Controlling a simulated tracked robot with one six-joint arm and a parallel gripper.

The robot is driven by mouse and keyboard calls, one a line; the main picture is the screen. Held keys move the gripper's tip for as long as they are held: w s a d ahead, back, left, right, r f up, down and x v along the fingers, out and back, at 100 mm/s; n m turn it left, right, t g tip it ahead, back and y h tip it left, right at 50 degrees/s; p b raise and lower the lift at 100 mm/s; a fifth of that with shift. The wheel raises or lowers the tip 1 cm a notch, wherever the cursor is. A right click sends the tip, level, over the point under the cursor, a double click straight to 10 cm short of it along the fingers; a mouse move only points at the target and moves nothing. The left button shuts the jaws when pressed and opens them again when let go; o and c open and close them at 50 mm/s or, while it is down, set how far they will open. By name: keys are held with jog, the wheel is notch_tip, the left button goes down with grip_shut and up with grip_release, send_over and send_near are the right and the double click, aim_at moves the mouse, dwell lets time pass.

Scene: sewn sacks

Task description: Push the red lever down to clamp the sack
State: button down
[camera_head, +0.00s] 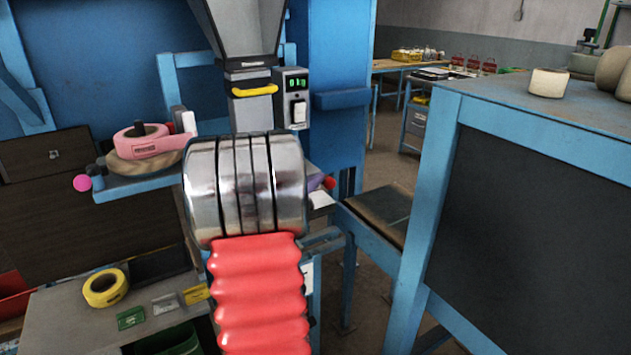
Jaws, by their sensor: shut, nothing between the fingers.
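The grey hopper and spout (249,62) hang at the upper middle, with a yellow bar (255,90) across the spout. I cannot make out a red lever or a sack for certain. The area below the spout is hidden behind my own arm, a shiny metal drum with a red bellows sleeve. A pink ball (82,183) shows at the left end of a blue shelf. A small purple and red thing (327,183) peeks out right of my arm, too covered to identify. My gripper is not in view.
A display box (295,97) reads about 0 kg beside the spout. A yellow tape roll (104,288) is on the lower bench. A blue-framed table (540,115) blocks the right; floor shows between.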

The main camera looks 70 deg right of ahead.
jog(key=shift+s+a+f+g, duration=0.1)
jog(key=shift+s+f+g, duration=0.2)
jog(key=shift+s, duration=0.2)
jog(key=w+a+f, duration=0.3)
jog(key=w+a, duration=0.1)
jog(key=a, duration=0.4)
jog(key=shift+w+f, duration=0.25)
jog(key=shift+w, duration=0.15)
